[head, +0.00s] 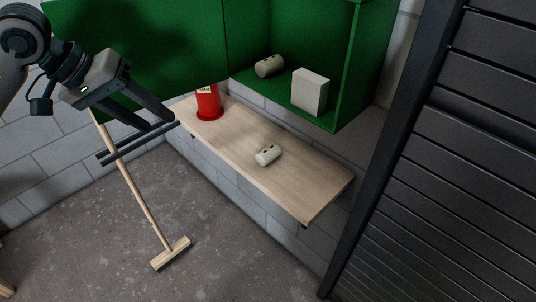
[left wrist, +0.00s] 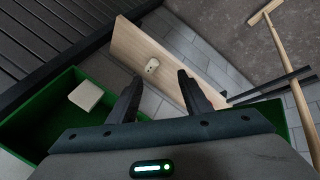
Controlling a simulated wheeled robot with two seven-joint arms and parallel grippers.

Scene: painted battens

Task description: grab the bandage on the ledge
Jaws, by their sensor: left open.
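The bandage (head: 267,155) is a small cream roll with dark marks, lying on the wooden ledge (head: 315,190) near its middle. My left gripper (head: 158,122) is open and empty, up and to the left of the bandage in the head view, apart from it. In the left wrist view, the bandage (left wrist: 152,66) shows beyond the gap between the two open fingertips (left wrist: 158,80), on the pale ledge (left wrist: 140,42). My right gripper is in neither view.
A similar roll (head: 269,66) and a white box (head: 310,91) sit in the open green cabinet (head: 345,75) above the ledge. A red cylinder (head: 208,103) stands at the ledge's left end. A broom (head: 138,195) leans left. Dark slatted panel (head: 450,170) stands right.

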